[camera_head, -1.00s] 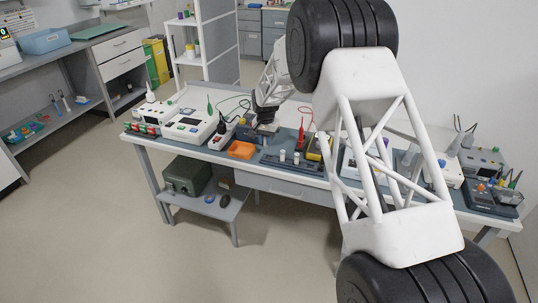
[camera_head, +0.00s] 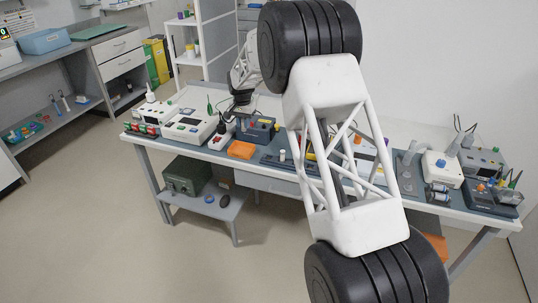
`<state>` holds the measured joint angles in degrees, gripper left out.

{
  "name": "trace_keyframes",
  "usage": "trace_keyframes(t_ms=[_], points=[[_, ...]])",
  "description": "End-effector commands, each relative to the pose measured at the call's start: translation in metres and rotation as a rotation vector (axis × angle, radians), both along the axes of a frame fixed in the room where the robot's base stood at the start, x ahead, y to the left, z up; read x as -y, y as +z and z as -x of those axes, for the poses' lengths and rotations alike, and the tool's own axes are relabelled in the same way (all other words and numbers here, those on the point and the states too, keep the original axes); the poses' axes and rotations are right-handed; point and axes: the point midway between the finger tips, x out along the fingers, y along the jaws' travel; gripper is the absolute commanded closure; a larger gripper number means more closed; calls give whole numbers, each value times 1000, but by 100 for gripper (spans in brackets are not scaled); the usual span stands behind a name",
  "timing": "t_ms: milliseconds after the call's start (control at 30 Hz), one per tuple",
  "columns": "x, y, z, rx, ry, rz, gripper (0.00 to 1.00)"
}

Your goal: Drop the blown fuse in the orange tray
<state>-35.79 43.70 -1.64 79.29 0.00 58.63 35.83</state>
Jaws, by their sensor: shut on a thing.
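The orange tray (camera_head: 241,149) lies near the front edge of the bench, left of its middle. My gripper (camera_head: 241,110) is small and dark in the head view, above the bench behind the tray and just left of a blue-grey box. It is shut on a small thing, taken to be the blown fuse. The fuse itself is too small and too far off to make out.
The blue-grey box (camera_head: 258,130) stands right behind the tray. A dark strip with a white cylinder (camera_head: 282,155) lies to the tray's right. White devices (camera_head: 190,127) stand on the left. My arm hides the bench's middle.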

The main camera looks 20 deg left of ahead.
Motion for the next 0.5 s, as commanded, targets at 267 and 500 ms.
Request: trace_keyframes(t_ms=[267, 500], points=[[0, 0, 0, 0, 0, 0, 100], [0, -5, 0, -1, 0, 1, 100]])
